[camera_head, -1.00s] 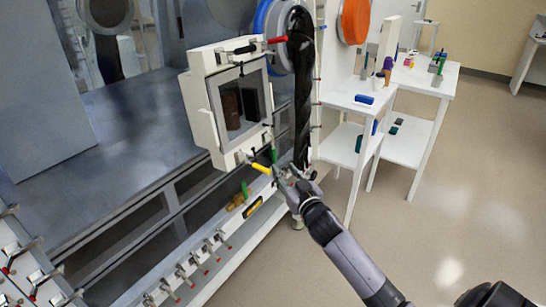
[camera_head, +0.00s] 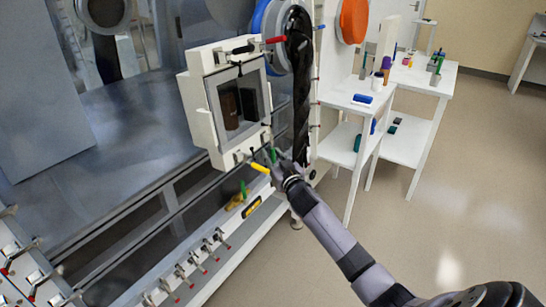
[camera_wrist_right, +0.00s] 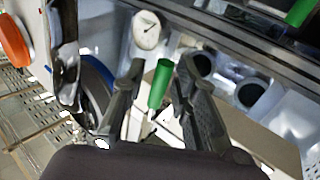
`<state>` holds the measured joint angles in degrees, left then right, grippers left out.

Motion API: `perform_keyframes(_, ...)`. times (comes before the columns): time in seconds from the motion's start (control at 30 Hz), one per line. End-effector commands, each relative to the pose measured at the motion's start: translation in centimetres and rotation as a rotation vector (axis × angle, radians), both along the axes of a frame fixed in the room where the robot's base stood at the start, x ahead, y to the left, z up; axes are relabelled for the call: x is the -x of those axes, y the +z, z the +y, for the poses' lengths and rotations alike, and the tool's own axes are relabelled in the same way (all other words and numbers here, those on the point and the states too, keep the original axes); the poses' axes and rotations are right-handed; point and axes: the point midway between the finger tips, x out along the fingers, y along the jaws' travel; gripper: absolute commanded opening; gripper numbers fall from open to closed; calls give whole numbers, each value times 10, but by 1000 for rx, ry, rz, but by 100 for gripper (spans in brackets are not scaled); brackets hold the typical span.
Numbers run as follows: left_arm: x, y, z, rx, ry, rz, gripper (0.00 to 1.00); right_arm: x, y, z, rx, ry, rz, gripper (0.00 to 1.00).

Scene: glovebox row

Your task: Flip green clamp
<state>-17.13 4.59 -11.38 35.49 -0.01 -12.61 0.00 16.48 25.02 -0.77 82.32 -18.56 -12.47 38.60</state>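The green clamp handle (camera_head: 273,155) stands at the lower right corner of the white framed window door (camera_head: 205,118). In the right wrist view the green handle (camera_wrist_right: 160,83) sits between the two dark fingers of my right gripper (camera_wrist_right: 161,72). There is a gap on each side, so the gripper is open around the handle and not closed on it. In the head view my right gripper (camera_head: 281,164) is at the clamp and partly hides its base. My left gripper is not in view.
A yellow clamp handle (camera_head: 260,168) is just below left of the gripper. A red handle (camera_head: 277,39) is at the door's top. A black glove (camera_head: 300,80) hangs close by on the right. A green-handled brass valve (camera_head: 237,200) is lower left. White tables (camera_head: 412,148) stand right.

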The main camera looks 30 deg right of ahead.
Motion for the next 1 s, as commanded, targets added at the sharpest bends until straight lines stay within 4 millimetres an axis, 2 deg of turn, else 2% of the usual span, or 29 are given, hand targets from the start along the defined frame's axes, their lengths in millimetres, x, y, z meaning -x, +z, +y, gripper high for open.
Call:
perform_keyframes(0.37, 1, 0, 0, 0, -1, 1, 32, 0, 0, 0, 0, 0, 0, 0)
perform_keyframes(1.0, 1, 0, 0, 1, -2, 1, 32, 0, 0, 0, 0, 0, 1, 0)
